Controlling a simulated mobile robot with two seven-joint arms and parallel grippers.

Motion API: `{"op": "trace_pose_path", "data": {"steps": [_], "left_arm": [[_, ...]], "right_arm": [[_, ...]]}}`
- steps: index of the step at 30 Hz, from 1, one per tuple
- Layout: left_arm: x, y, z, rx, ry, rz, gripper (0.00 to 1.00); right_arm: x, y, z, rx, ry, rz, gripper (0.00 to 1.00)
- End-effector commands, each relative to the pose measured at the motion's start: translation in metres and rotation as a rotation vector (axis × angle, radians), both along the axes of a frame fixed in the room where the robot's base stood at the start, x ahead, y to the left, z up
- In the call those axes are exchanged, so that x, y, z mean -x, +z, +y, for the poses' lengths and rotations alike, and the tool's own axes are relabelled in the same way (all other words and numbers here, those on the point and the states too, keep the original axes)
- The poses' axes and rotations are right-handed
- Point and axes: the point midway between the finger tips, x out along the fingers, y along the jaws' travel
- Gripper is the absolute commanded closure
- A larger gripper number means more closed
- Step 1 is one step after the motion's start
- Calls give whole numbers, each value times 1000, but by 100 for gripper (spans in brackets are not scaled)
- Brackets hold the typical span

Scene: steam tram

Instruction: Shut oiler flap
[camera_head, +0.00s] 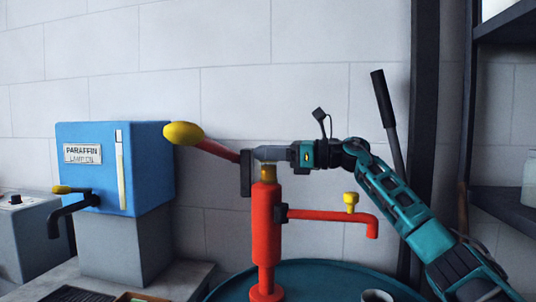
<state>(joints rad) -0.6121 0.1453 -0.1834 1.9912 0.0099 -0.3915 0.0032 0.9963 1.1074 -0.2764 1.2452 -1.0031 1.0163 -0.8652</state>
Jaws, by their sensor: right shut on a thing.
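A red upright pump-like fitting (266,225) stands in the middle, with a brass-coloured neck (267,173) at its top. A red lever (217,150) with a yellow knob (183,133) slants up to the left from a black block (246,174) beside that neck. My right gripper (268,154) reaches in from the right, level, with its fingers shut at the top of the fitting. The fingers cover what they hold, so its shape is hidden. I cannot make out a part that is clearly the oiler flap. My left gripper is not in view.
A blue paraffin box (140,165) with a black tap (70,212) stands on a grey base at left. A red spout (330,217) with a yellow tap sticks out right, below my right arm. A teal round top (310,280) carries a small cup (377,296). A black-handled lever (384,98) stands behind my arm.

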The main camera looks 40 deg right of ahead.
Motion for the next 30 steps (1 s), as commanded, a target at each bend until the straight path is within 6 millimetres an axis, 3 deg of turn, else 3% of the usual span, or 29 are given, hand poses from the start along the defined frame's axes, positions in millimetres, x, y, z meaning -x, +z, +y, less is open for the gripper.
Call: {"op": "trace_pose_path", "data": {"steps": [8,9,15,24,30], "left_arm": [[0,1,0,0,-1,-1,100],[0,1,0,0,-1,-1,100],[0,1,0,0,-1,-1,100],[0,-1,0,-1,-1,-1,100],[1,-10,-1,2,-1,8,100]], "right_arm": [[0,-1,1,1,2,2,100],[0,-1,1,1,2,2,78],[0,-1,0,0,2,1,58],[2,-1,-2,0,0,1,58],[24,-3,-20,2,-3,2,58]]}}
